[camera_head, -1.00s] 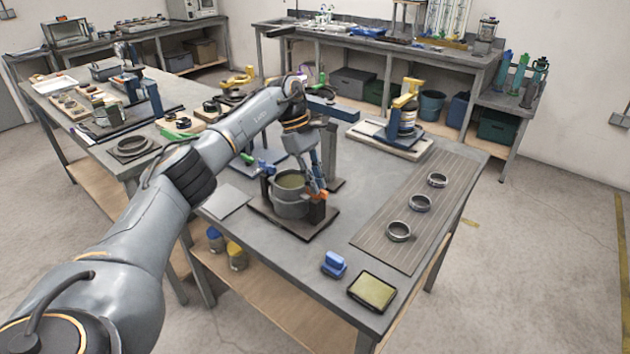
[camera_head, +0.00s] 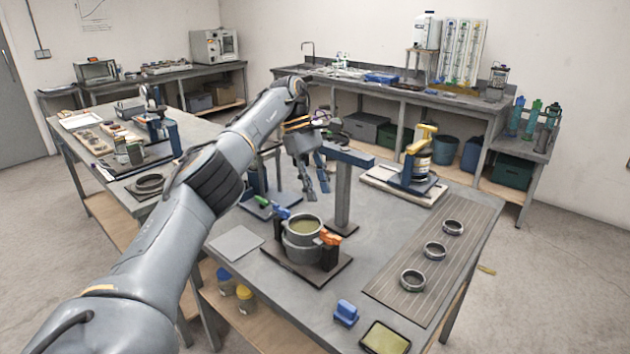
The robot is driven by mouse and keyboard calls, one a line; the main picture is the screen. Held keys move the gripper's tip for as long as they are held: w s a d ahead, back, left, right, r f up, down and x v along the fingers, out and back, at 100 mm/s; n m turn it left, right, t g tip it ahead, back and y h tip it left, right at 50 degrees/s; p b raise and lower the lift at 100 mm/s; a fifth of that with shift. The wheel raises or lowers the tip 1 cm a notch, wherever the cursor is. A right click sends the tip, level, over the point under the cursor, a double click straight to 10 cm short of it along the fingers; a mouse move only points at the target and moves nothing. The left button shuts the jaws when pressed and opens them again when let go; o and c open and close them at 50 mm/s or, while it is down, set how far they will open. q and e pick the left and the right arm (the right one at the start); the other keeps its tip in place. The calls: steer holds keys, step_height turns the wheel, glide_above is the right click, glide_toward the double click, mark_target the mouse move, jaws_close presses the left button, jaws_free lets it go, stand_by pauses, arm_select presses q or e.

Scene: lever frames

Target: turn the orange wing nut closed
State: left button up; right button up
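The orange wing nut (camera_head: 330,238) sits on the right side of a round grey ring-shaped vessel (camera_head: 302,252) with a greenish top surface. The vessel stands on a dark base plate (camera_head: 338,270) on the near table. My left gripper (camera_head: 318,196) hangs fingers down, above and behind the wing nut, clear of it. Its two fingers look apart with nothing between them. My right gripper is not in view.
A blue-topped post (camera_head: 343,195) stands close to my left gripper. A blue and green handled part (camera_head: 270,208) lies left of the vessel. Three rings (camera_head: 435,251) lie on a striped mat at right. A blue block (camera_head: 346,312) and a yellowish pad (camera_head: 385,338) are in front.

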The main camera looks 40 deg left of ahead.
arm_select(q)
steer(key=shift+v, duration=0.8)
